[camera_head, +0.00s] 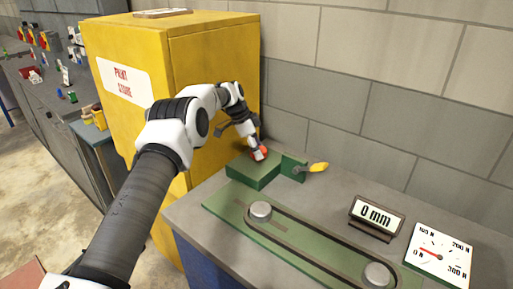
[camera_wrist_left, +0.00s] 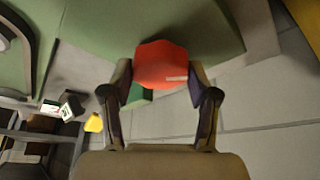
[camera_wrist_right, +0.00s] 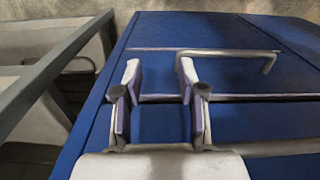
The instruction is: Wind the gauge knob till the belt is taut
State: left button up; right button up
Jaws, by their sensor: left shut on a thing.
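The red knob (camera_head: 261,154) sits at the green block (camera_head: 252,172) at the back of the bench. My left gripper (camera_head: 256,150) is shut on it; in the left wrist view the red knob (camera_wrist_left: 165,65) lies between both fingertips (camera_wrist_left: 160,82). The dark belt (camera_head: 318,238) loops around two silver pulleys (camera_head: 261,210) on a green plate; I cannot tell how taut it is. The dial gauge (camera_head: 438,255) has its red needle near 0 N. The small display (camera_head: 375,216) reads 0 mm. My right gripper (camera_wrist_right: 160,80) is open and empty before a blue cabinet front.
A green bracket with a yellow-tipped lever (camera_head: 317,168) stands just right of the block. A tall yellow cabinet (camera_head: 180,60) is behind my left arm, and a block wall is behind the bench. The blue cabinet (camera_wrist_right: 150,30) has a grey handle.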

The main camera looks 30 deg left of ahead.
pick_arm(q)
jog(key=shift+d+f+m, duration=0.1)
jog(key=shift+f+m, duration=0.05)
jog(key=shift+m, duration=0.35)
jog(key=shift+g, duration=0.3)
jog(key=o, duration=1.2)
jog(key=shift+c, duration=0.2)
jog(key=shift+w+d, duration=0.1)
